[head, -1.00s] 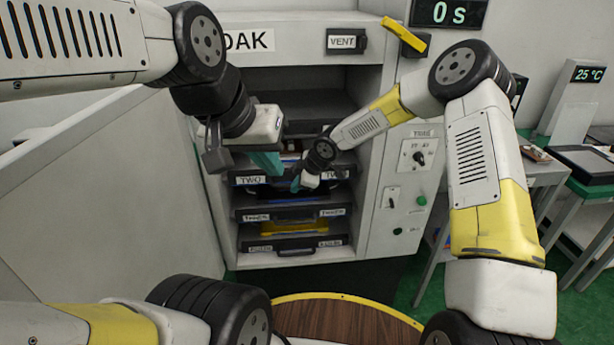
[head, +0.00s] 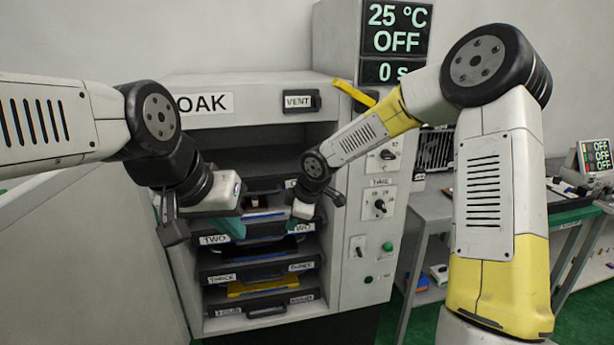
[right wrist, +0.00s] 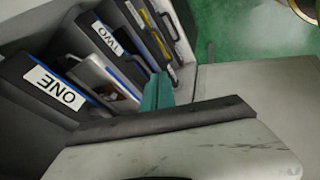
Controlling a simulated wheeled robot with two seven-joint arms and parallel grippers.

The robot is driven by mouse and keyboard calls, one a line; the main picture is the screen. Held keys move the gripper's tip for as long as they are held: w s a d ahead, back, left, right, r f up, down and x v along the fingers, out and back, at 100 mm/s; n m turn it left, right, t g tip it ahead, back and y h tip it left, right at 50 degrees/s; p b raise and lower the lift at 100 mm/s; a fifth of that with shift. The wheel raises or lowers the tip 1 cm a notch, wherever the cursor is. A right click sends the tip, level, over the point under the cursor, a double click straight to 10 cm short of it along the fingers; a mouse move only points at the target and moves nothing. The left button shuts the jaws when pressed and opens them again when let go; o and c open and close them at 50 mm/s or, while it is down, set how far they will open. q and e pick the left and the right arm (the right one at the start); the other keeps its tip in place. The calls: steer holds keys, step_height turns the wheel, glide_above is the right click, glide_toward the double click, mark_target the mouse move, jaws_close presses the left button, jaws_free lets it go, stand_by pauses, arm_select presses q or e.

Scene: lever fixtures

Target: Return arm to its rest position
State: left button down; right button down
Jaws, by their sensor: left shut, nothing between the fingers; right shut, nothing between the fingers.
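My left gripper (head: 230,228) has teal fingers, shut and empty. It is in front of the open cabinet, near the left label of the drawer marked TWO (head: 215,240). My right gripper (head: 292,226) is shut and empty, near that drawer's right end. Its teal fingers also show in the right wrist view (right wrist: 157,92), close to the drawer stack. Both arms reach forward into the cabinet front; the right arm (head: 490,190) bends down from a high elbow. I cannot tell whether either gripper touches a drawer.
The grey cabinet (head: 250,85) has a VENT lever (head: 301,101), a yellow handle (head: 355,94) and a control panel with knobs (head: 379,207). Several labelled drawers, including ONE (right wrist: 55,88), are stacked inside. A bench (head: 432,208) stands to the right. A large pale panel (head: 80,270) is at the left.

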steer(key=s+d+r+m+t+h, duration=0.1)
steer(key=s+d+r+m+h, duration=0.2)
steer(key=s+d+r+m, duration=1.1)
steer(key=s+d, duration=0.2)
steer(key=s, duration=0.3)
steer(key=s+d+r+m+t+y, duration=0.1)
steer(key=s+d+r+m, duration=0.1)
steer(key=s+d, duration=0.3)
steer(key=s+m, duration=0.1)
steer(key=s, duration=0.2)
steer(key=shift+s+d+r+m, duration=0.2)
steer(key=shift+r+m, duration=0.1)
steer(key=shift+r, duration=0.1)
